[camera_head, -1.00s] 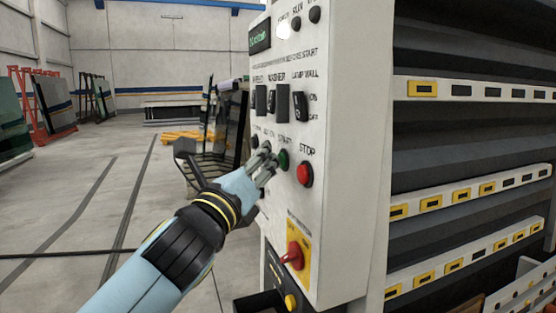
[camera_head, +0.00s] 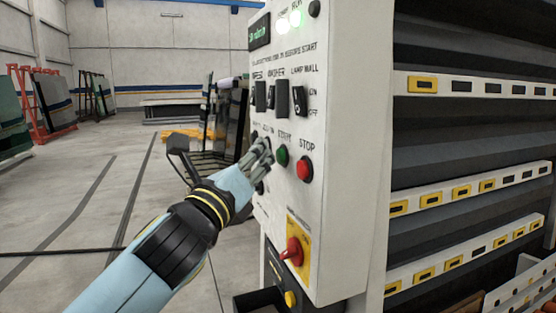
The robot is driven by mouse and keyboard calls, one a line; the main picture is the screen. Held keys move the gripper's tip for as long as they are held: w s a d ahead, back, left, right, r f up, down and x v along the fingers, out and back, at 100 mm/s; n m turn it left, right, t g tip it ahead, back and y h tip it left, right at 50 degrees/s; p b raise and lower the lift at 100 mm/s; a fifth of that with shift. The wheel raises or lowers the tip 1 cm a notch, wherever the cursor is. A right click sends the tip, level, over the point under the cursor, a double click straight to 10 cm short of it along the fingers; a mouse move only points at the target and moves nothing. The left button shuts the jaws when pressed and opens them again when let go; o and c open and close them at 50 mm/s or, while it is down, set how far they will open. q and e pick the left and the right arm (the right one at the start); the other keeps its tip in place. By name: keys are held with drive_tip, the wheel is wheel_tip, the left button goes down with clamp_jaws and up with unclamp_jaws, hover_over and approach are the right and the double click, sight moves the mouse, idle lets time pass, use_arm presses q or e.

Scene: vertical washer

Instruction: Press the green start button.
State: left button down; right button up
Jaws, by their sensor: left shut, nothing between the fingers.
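The green start button (camera_head: 282,155) is on the white control panel (camera_head: 345,130), under a "START" label. It shows clear of the gripper. The red stop button (camera_head: 304,168) is just right of it. My left gripper (camera_head: 262,152) is shut and empty, its fingertips at the panel just left of the green button. I cannot tell whether they touch the panel. My right gripper is not in view.
A red rotary switch on a yellow plate (camera_head: 297,246) sits low on the panel. Black switches (camera_head: 281,98) and a small display (camera_head: 260,31) are above the buttons. The washer's dark slats and white rails (camera_head: 470,190) fill the right. Open floor (camera_head: 75,200) lies left.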

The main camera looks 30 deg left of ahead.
use_arm(q)
drive_tip(key=shift+s+a, duration=0.2)
drive_tip(key=shift+s, duration=0.05)
